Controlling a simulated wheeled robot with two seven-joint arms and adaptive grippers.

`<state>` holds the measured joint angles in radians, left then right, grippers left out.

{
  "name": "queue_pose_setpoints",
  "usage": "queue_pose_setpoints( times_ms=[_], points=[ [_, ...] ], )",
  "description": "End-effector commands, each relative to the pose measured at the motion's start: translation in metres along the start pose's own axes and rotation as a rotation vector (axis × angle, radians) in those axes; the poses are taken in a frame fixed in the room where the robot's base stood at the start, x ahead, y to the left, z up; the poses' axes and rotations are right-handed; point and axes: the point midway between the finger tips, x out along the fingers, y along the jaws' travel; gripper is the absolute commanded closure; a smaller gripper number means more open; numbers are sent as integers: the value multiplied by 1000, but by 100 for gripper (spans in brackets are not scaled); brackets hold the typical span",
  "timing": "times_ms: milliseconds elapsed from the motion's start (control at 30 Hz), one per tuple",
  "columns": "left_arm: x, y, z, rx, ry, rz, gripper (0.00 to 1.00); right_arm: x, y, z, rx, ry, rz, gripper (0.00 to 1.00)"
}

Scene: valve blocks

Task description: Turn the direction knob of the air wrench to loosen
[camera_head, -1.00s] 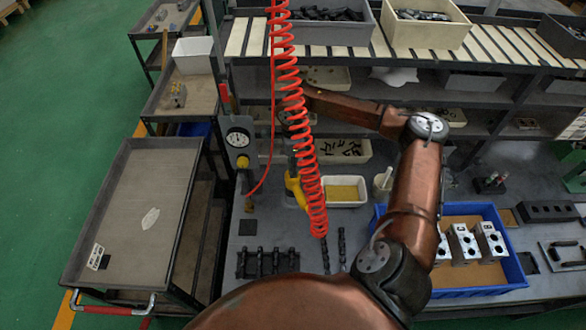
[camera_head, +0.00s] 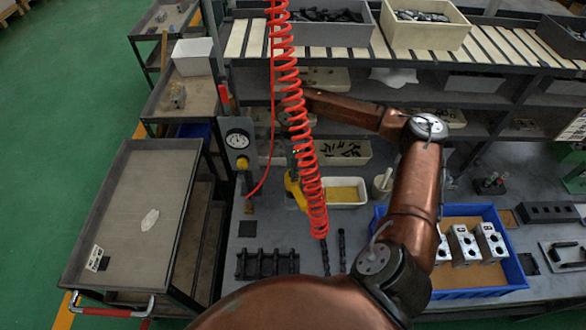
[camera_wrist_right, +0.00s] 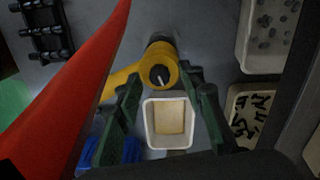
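My right gripper (camera_wrist_right: 162,80) is open, with one dark finger on each side of this round end. I cannot tell whether the fingers touch it. In the head view my right gripper is mostly hidden behind the hose. My left gripper is not in view.
The red coiled hose (camera_head: 290,75) hangs in front of the wrench and crosses the left of the wrist view. A white tray with a yellowish bottom (camera_head: 343,191), a blue crate of metal blocks (camera_head: 455,293) and a black rack (camera_head: 266,264) stand on the bench. A gauge (camera_head: 238,139) stands left.

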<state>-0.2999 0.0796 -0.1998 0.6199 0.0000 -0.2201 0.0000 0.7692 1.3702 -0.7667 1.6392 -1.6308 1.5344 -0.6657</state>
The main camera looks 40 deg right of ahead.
Motion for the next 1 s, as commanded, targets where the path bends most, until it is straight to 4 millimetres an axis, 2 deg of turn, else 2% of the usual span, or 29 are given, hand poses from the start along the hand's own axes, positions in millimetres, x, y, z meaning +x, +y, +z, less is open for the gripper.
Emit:
queue_pose_setpoints(
  times_ms=[133, 233, 700, 833, 1000],
  points=[
    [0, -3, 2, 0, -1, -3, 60, -2, 0, 0, 0, 0, 0, 64],
    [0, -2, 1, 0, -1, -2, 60, -11, 0, 0, 0, 0, -1, 64],
    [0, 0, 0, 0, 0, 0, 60, -100, 0, 0, 0, -1, -2, 64],
    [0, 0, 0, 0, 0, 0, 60, -114, 0, 0, 0, -2, -1, 64],
    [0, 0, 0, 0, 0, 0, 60, -120, 0, 0, 0, 0, 1, 64]
  ],
)
